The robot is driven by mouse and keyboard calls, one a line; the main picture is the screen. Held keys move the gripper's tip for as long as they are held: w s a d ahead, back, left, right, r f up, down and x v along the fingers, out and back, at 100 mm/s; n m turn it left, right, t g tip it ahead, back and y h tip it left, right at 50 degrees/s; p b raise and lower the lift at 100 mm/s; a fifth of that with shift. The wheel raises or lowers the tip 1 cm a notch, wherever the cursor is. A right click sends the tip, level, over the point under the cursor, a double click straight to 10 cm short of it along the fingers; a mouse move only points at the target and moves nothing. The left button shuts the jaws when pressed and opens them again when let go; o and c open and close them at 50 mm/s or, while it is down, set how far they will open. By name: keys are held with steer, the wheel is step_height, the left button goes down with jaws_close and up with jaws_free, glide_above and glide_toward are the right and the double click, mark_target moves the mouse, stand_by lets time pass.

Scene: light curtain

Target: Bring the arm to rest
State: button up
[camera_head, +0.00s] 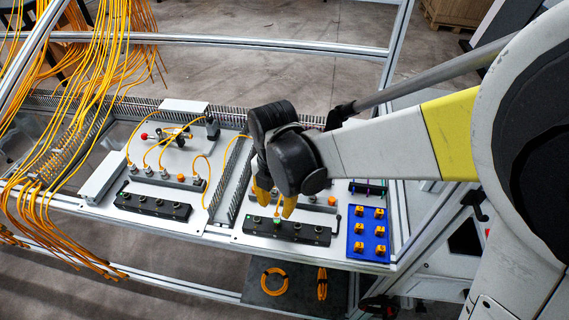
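My arm (385,148) reaches in from the right and ends above the right part of a white mounting panel (215,222). My gripper (276,200) points down, with its yellow fingertips apart, over a black connector block (308,233). A small orange and green piece shows between the fingertips, at the block. I cannot tell whether the fingers touch it. The dark wrist hides part of the panel behind.
A blue tray (358,246) with several yellow-orange pieces lies right of the block. Another black block (150,208) and yellow cables are to the left. Many yellow cables (75,60) hang at the left. Aluminium rails (265,43) frame the panel. Coiled cables (273,281) lie below.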

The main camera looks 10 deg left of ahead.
mark_target(277, 214)
steer(key=shift+f+b, duration=1.6)
steer(key=shift+f, duration=1)
jaws_close()
